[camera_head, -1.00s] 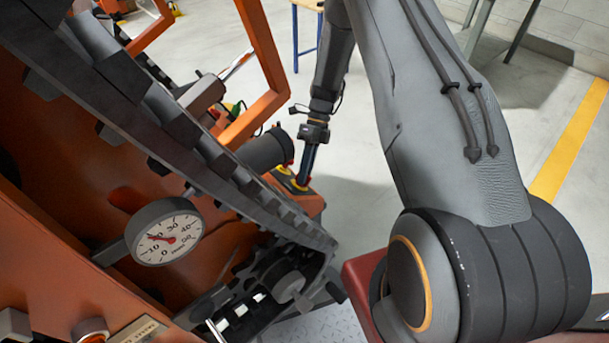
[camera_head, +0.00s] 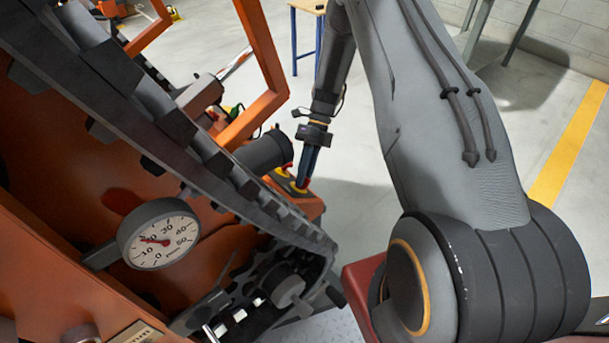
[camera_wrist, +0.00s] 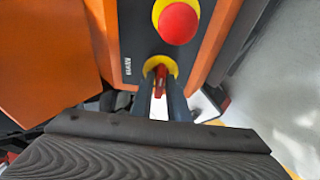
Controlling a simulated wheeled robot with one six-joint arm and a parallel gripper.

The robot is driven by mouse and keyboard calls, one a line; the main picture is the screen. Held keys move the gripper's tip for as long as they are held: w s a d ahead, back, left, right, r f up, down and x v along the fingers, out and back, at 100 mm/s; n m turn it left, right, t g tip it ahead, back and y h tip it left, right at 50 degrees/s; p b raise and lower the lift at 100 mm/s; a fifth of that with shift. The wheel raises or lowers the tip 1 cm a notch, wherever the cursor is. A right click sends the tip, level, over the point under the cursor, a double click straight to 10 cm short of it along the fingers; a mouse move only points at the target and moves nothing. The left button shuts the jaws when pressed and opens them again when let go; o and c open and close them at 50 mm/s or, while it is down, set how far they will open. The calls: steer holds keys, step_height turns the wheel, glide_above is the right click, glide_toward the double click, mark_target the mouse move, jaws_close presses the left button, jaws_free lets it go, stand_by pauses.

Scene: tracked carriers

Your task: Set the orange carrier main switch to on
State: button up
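The red main switch handle (camera_wrist: 160,76) sits on a yellow plate on the dark panel (camera_wrist: 136,30) of the orange carrier (camera_head: 300,203). In the wrist view, the two dark fingers of my gripper (camera_wrist: 162,92) lie on either side of the handle, close to it. I cannot tell whether they press on it. The handle stands slightly tilted in the picture; its on or off marking is not readable. In the head view, my gripper (camera_head: 307,170) points down at the panel, and its fingertips partly hide the switch.
A red mushroom button (camera_wrist: 178,23) with a yellow collar is just above the switch in the wrist view. A black cylinder (camera_head: 262,152), an orange frame (camera_head: 262,60), the carrier's track (camera_head: 160,110) and a gauge (camera_head: 158,235) are left of my gripper. Floor is open on the right.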

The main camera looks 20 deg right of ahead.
steer(key=shift+o, duration=1.2)
steer(key=b+v, duration=0.1)
steer(key=v, duration=0.6)
steer(key=shift+w+r, duration=0.2)
steer(key=shift+r, duration=0.1)
steer(key=shift+s+d, duration=0.1)
steer(key=shift+d, duration=0.05)
